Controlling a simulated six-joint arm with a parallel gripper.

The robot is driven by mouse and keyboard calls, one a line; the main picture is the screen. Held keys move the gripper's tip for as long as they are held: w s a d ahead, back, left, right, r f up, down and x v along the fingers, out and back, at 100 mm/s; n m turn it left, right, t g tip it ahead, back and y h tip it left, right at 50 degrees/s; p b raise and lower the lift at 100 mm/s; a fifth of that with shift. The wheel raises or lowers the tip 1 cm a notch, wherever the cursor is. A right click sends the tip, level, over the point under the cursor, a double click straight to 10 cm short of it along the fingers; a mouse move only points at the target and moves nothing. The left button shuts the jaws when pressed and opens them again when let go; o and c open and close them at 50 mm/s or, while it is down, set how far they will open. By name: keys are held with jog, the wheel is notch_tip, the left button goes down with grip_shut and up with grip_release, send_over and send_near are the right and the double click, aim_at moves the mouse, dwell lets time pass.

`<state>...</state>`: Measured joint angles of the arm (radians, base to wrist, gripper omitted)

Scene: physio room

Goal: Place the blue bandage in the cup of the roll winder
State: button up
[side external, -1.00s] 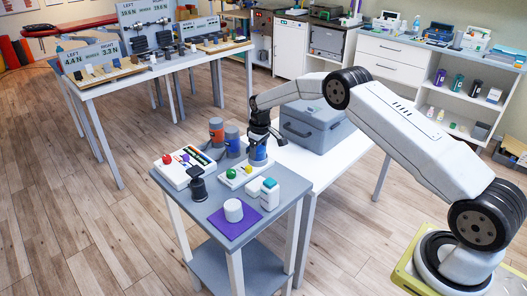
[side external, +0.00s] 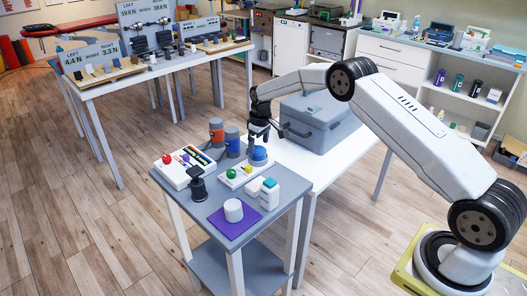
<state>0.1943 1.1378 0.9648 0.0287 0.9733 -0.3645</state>
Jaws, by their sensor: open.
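The roll winder appears to be the white-based device (side external: 236,182) with a green and a yellow knob, on the grey table. A blue roll, which looks like the blue bandage (side external: 259,154), is upright at the device's back right end. It appears to sit in the cup there, but the cup's rim is too small to make out clearly. My gripper (side external: 259,139) is directly above the blue roll, pointing down, open and empty. Its fingertips are at or just above the roll's top; I cannot tell whether they touch.
An orange canister (side external: 216,131) and a blue canister (side external: 232,141) stand behind left. A white device with a red knob (side external: 184,170), a dark stand (side external: 197,186), a white roll (side external: 233,210) on a purple mat (side external: 234,227) and a teal-topped box (side external: 269,193) share the table. A grey case (side external: 318,124) is behind right.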

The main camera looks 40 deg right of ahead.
aim_at(261, 154)
notch_tip(261, 154, up, 9)
jog(key=shift+s, duration=0.35)
dwell(0.4)
jog(key=s+a, duration=0.4)
jog(key=s, duration=0.6)
jog(key=s+a+m+t, duration=0.1)
jog(key=s+a, duration=0.2)
jog(key=s, duration=0.8)
jog(key=s+a, duration=0.4)
jog(key=s, duration=0.7)
jog(key=shift+s+a+m+t, duration=0.15)
jog(key=shift+a+m+t, duration=0.15)
jog(key=shift+m+t, duration=0.1)
